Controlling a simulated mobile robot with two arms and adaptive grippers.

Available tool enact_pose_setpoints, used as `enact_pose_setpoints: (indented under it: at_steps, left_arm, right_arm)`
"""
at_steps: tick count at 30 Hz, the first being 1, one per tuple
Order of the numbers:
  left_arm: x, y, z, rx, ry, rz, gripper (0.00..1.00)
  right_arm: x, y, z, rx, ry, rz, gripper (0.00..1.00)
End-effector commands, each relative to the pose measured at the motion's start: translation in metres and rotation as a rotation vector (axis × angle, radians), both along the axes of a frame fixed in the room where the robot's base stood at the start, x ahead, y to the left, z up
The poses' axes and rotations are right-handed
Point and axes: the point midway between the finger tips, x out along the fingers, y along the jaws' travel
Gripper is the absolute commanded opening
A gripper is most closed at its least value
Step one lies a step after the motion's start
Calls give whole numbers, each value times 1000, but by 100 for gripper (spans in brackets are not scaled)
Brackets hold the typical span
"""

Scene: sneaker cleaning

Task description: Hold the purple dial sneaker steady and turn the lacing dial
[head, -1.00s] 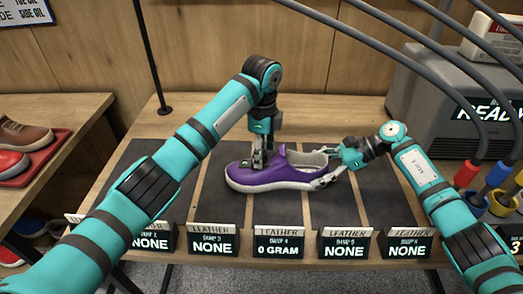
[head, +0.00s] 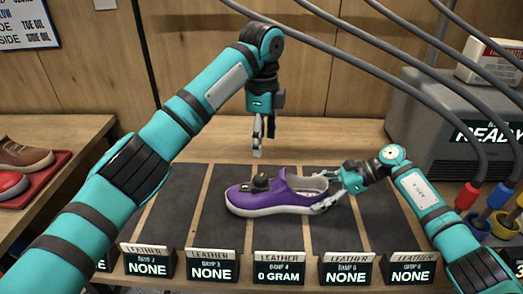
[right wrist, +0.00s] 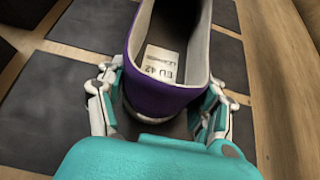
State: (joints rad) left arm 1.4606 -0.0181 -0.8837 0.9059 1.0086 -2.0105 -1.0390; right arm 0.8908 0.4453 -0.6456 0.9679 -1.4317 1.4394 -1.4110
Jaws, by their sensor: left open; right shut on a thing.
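The purple sneaker (head: 272,194) with a white sole lies on the dark mats of the table, toe to the left. Its black lacing dial (head: 261,182) sits on top near the toe side. My right gripper (head: 327,190) is shut on the heel of the sneaker; the right wrist view shows its two fingers on either side of the purple heel (right wrist: 165,96), with an "EU 42" label inside the shoe. My left gripper (head: 257,152) is open and empty, pointing down above the dial and clear of it.
Several signs reading LEATHER (head: 212,266) line the table's front edge. A grey machine (head: 440,120) marked READY stands at the right, with cables above. A red tray (head: 30,185) with shoes lies on the left table. The mats left of the sneaker are bare.

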Motion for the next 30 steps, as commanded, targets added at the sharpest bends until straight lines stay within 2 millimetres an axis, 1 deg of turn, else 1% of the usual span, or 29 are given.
enact_pose_setpoints:
  at_steps: [9, 12, 14, 17, 20, 21, 24, 27, 29, 30]
  left_arm:
    - [0, 0, 3, 0, 1, 1, 59]
    - [1, 2, 0, -1, -5, 11, 46]
    - [5, 6, -6, -5, -22, 38, 46]
    - [15, 19, -27, -21, -82, 137, 46]
    - [28, 39, -57, -60, -187, 293, 46]
    - [32, 49, -71, -84, -238, 366, 46]
    - [36, 70, -99, -168, -366, 543, 46]
    - [30, 84, -118, -289, -473, 697, 46]
    - [22, 89, -124, -377, -522, 779, 46]
    - [14, 90, -126, -442, -550, 828, 46]
  right_arm:
    - [0, -1, 0, -2, -1, -1, 25]
    - [0, -1, 0, -2, -1, -2, 25]
    - [0, -1, 0, -2, -1, -2, 25]
    - [0, -1, 0, -1, -1, -2, 25]
    - [0, -1, 0, -1, -1, -2, 25]
    - [0, -1, 0, -1, -1, -2, 25]
    - [0, 0, 0, -1, -2, -1, 25]
    - [0, 0, 0, -1, -2, -1, 25]
    - [0, 0, 0, -1, -1, -2, 25]
    - [0, 0, 0, -1, -1, -1, 25]
